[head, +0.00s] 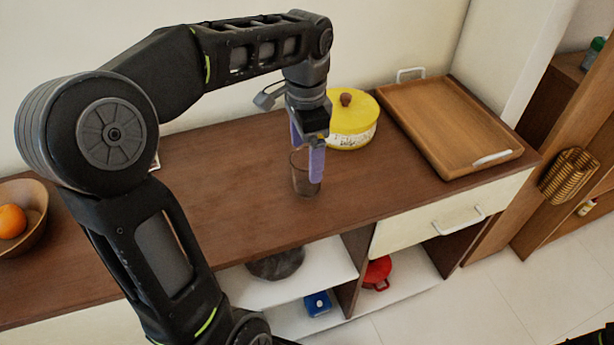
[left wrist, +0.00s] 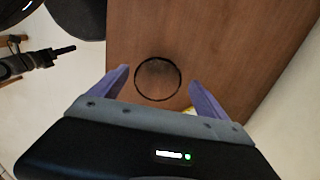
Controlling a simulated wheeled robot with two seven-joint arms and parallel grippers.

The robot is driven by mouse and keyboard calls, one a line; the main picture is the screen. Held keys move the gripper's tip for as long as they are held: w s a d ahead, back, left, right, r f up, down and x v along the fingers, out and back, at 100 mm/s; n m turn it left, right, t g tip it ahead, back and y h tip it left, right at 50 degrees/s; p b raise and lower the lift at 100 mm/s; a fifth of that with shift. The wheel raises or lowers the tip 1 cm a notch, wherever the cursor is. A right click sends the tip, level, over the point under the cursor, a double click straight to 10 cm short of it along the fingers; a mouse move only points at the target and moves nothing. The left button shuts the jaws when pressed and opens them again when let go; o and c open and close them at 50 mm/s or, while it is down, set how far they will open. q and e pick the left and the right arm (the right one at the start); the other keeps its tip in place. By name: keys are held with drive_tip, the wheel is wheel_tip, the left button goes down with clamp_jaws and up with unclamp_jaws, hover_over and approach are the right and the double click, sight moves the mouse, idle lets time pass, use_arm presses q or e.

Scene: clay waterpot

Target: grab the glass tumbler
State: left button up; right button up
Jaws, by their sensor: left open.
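The glass tumbler (head: 303,181) is dark and see-through and stands upright on the brown countertop. In the left wrist view its round rim (left wrist: 158,79) shows from above, ahead of and between the two finger tips. My left gripper (head: 307,160) points down over the tumbler with its purple fingers at rim height. It also shows in the left wrist view (left wrist: 158,86), open, one finger on each side of the rim, with gaps visible. The near finger hides part of the tumbler in the head view. My right gripper is not in view.
A yellow lidded pot (head: 352,122) stands close behind the gripper. A wooden tray (head: 450,122) lies at the right, and a wooden bowl (head: 36,208) with an orange (head: 11,221) is at the far left. The countertop (head: 225,190) left of the tumbler is clear.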

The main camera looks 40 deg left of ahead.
use_arm(q)
drive_tip(key=shift+f, duration=0.9)
drive_tip(key=shift+f, duration=0.15)
wheel_tip(320, 180, down, 5)
drive_tip(key=shift+d, duration=0.15)
drive_tip(key=shift+c, duration=0.5)
drive_tip(key=c, duration=1.6)
wheel_tip(320, 180, up, 10)
drive_tip(key=shift+r, duration=0.1)
